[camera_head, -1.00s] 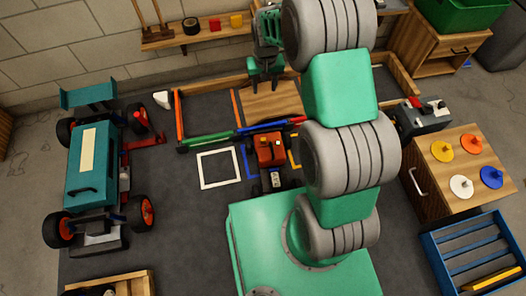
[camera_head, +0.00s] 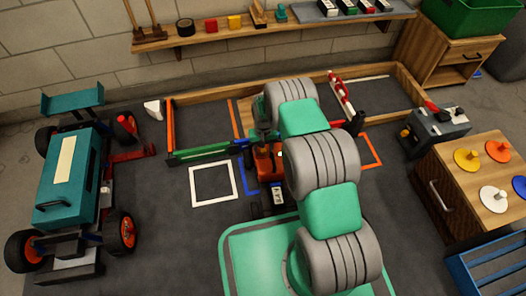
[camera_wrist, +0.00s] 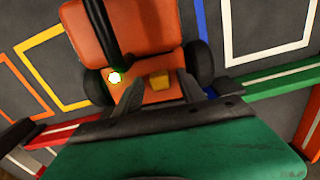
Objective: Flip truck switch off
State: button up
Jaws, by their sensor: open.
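The truck is a small orange vehicle with dark wheels (camera_head: 263,160), on the dark floor mat beside my arm. In the wrist view its orange body (camera_wrist: 125,32) fills the upper middle, with a black bar across it. In the head view my arm partly hides the truck.
A white floor square (camera_head: 214,184) lies left of the truck. Low wooden boards (camera_head: 200,98) edge the area behind. A large teal car (camera_head: 68,180) stands at left. A wooden cabinet with coloured discs (camera_head: 450,190) stands at right. A wall shelf (camera_head: 215,36) runs along the back.

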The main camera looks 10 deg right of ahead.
grip_shut()
dwell(0.5)
